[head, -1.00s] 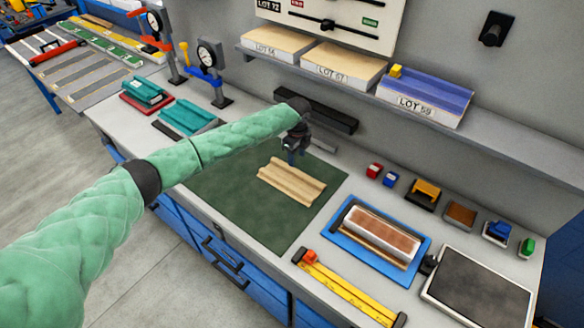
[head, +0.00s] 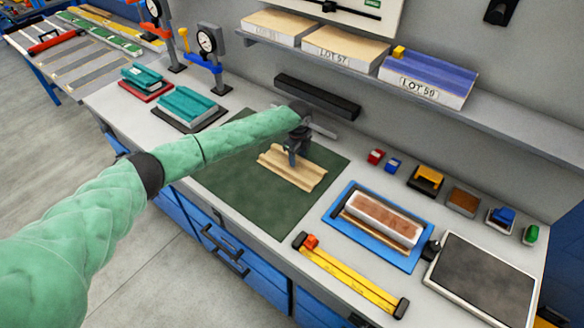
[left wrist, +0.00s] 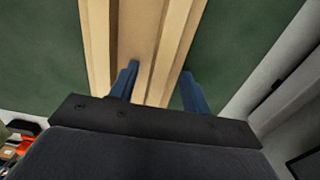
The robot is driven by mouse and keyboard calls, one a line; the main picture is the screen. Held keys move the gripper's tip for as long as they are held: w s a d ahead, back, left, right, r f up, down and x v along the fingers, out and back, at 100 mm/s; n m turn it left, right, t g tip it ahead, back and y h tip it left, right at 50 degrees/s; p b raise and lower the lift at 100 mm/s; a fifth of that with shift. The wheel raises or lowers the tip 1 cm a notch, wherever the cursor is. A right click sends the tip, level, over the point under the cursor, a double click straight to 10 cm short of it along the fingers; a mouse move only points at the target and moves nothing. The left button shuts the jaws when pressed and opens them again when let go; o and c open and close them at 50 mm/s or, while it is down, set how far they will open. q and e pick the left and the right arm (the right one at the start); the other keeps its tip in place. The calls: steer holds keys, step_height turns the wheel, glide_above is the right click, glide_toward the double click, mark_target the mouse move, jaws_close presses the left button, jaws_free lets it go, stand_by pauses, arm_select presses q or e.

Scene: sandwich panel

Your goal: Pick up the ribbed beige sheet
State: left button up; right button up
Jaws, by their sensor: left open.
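The ribbed beige sheet (head: 306,176) lies on the dark green mat (head: 240,192) on the bench. In the left wrist view the sheet (left wrist: 142,40) runs up and away, its long ribs clear. My left gripper (head: 292,162) is over the sheet, pointing down at its upper left part. In the left wrist view the blue fingers (left wrist: 158,82) are apart, with part of the sheet's width showing between them. I cannot tell whether the fingertips touch the sheet. My right gripper is in neither view.
A blue tray (head: 337,222) with a brown-topped block stands right of the mat. A yellow rail (head: 350,277) lies near the front edge. Dial gauges (head: 207,45) stand at the back left. A black bar (head: 318,97) lies behind the mat, below the shelf (head: 500,117).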

arm_select(q)
steer(key=shift+w, duration=0.1)
steer(key=c, duration=0.4)
jaws_close()
